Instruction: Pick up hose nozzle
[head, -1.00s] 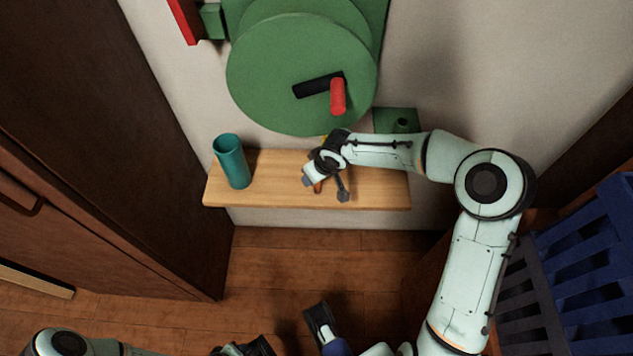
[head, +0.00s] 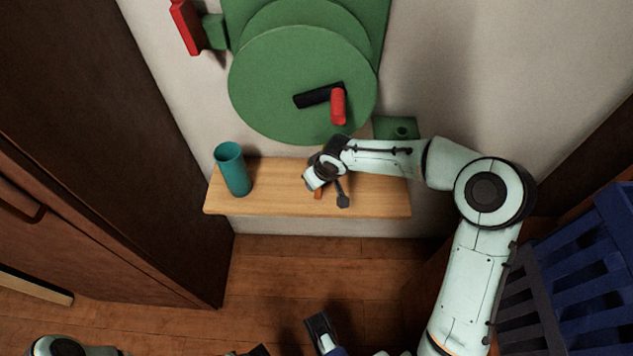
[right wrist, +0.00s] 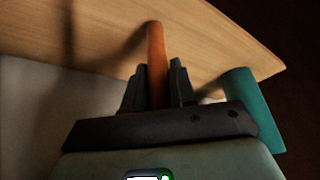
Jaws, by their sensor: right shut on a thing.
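The hose nozzle shows as an orange piece (right wrist: 156,62) in the right wrist view, standing between the two dark fingers of my right gripper (right wrist: 156,88). In the head view, a small orange part of it (head: 318,193) shows below my right gripper (head: 322,178), over the wooden shelf (head: 275,192). My right gripper is shut on it; the wrist hides most of the nozzle. I cannot tell whether the nozzle touches the shelf. Only parts of my left arm (head: 62,346) show at the bottom edge, and the state of its gripper is unclear.
A teal cup (head: 233,170) stands on the shelf's left end and also shows in the right wrist view (right wrist: 250,105). A green hose reel (head: 290,85) with a red-handled crank hangs above. Blue crates (head: 590,250) are at the right; a dark cabinet (head: 120,150) is at the left.

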